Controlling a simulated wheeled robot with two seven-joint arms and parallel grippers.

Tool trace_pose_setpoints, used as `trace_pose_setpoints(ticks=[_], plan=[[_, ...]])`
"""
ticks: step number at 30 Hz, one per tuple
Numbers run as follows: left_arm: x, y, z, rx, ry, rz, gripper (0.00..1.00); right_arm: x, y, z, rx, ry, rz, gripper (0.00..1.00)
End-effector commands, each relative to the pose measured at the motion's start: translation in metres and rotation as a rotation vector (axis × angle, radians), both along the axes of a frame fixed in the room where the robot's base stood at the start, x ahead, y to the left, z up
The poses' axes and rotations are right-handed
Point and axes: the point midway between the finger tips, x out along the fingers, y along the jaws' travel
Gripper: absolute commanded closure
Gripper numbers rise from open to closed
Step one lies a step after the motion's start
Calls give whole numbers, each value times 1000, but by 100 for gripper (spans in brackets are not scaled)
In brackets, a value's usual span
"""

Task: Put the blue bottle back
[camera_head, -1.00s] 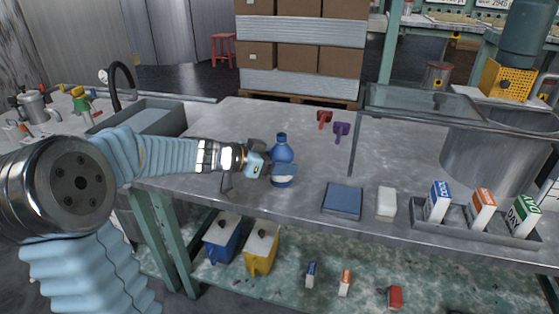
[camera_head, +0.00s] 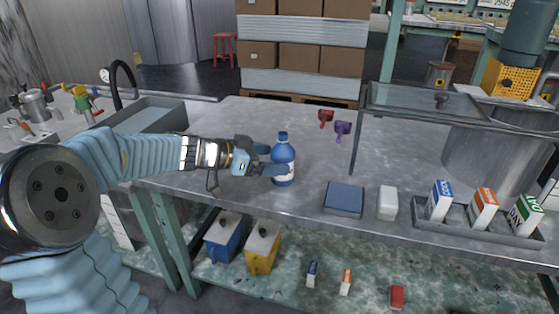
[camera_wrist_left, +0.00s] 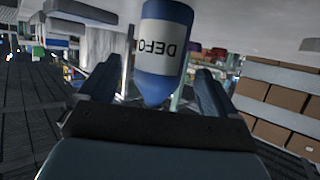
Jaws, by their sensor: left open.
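The blue bottle (camera_head: 284,164) stands upright on the grey workbench, left of the blue pad. It has a blue cap and a white label band. My left gripper (camera_head: 268,161) is at the bottle's left side, with its fingers open and level with the bottle's body. In the left wrist view the bottle (camera_wrist_left: 159,48) shows upside down, beyond and between the two spread fingers of my left gripper (camera_wrist_left: 158,90). I cannot tell whether a finger touches it. My right gripper is not in view.
A blue pad (camera_head: 343,199) and a white block (camera_head: 388,203) lie to the right, beside a grey tray (camera_head: 470,231) with several small cartons. A red scoop (camera_head: 326,118) and a purple one (camera_head: 342,130) lie further back. The bench behind the bottle is clear.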

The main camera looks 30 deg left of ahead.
Motion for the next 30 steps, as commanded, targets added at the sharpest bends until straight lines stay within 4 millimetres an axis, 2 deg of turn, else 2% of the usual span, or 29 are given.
trace_pose_setpoints(ticks=[6, 12, 30], plan=[[-41, 25, 19, 2, -3, 3, 8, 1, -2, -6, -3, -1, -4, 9], [-62, 38, 30, 0, -1, 1, 8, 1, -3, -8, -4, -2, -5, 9], [-66, 40, 32, -1, 0, 0, 8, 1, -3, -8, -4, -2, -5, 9]])
